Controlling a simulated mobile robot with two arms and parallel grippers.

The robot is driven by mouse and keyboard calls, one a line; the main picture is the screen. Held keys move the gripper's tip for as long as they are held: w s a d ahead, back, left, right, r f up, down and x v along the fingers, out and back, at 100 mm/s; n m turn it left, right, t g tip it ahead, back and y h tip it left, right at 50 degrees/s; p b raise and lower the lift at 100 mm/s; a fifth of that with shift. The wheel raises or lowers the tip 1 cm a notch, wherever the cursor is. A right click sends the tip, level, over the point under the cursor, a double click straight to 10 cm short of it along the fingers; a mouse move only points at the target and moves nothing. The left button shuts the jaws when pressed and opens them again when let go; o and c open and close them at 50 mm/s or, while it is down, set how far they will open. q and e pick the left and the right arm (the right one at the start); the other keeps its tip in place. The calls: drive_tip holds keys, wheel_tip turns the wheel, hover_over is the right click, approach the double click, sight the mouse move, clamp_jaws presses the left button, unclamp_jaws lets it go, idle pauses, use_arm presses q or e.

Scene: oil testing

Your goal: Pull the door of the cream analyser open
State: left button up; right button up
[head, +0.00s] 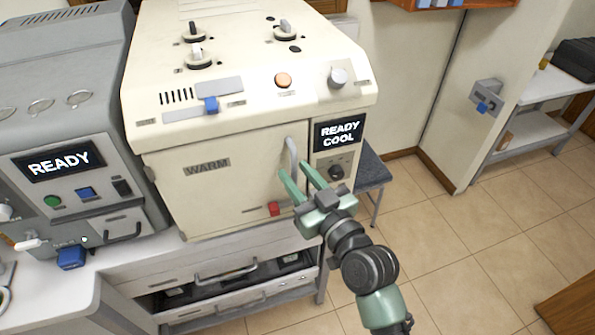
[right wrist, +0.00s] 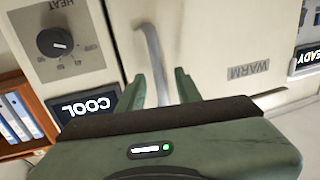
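The cream analyser (head: 160,165) stands at the centre of the head view. Its front door (head: 235,195), labelled WARM, looks shut. A pale curved handle (head: 291,154) runs upright at the door's right edge; it also shows in the right wrist view (right wrist: 155,65). My right gripper (head: 297,176) is in front of the door with its two green fingers apart, one on each side of the handle. In the right wrist view the handle lies between the fingers (right wrist: 162,88), with a gap visible beside it. I cannot tell how deep it sits. My left gripper is not in view.
A grey machine (head: 60,120) showing READY stands close on the left. The analyser's READY COOL display (head: 338,133) and knob are right of the handle. A drawer unit (head: 215,285) is below. A grey stool (head: 370,170) stands at the right; tiled floor beyond is open.

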clamp_jaws()
idle(1.5)
